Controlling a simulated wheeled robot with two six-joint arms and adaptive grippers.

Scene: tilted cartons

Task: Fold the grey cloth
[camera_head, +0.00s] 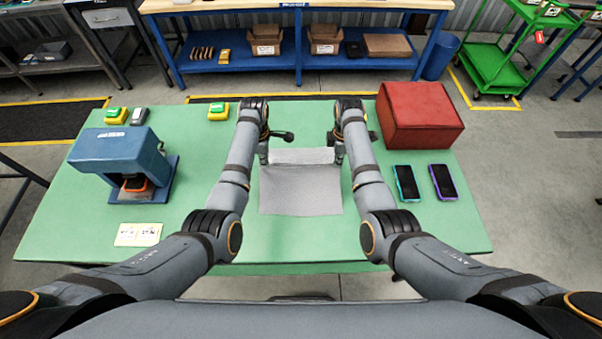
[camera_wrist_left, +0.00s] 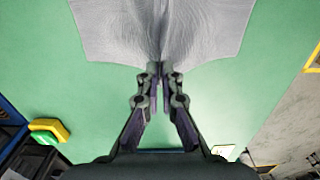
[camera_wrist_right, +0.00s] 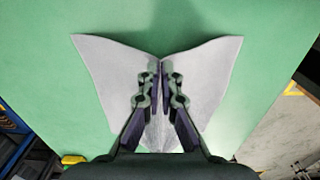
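The grey cloth (camera_head: 300,190) lies on the green table, in front of my body and between my arms. A lighter strip (camera_head: 302,156) runs along its far edge between the two grippers. My left gripper (camera_head: 264,158) is at the far left corner, and my right gripper (camera_head: 338,157) is at the far right corner. In the left wrist view the fingers (camera_wrist_left: 160,70) are nearly together and the cloth (camera_wrist_left: 205,30) puckers into them. In the right wrist view the fingers (camera_wrist_right: 161,66) are also closed on puckered cloth (camera_wrist_right: 207,72). The exact pinch points are partly hidden by the fingers.
A red box (camera_head: 418,115) and two phones (camera_head: 406,183) (camera_head: 442,182) are on the right of the table (camera_head: 285,240). A blue press-like device (camera_head: 115,150), yellow-green items (camera_head: 218,111) (camera_head: 116,115) and a card (camera_head: 138,235) are on the left. The table in front of the cloth is clear.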

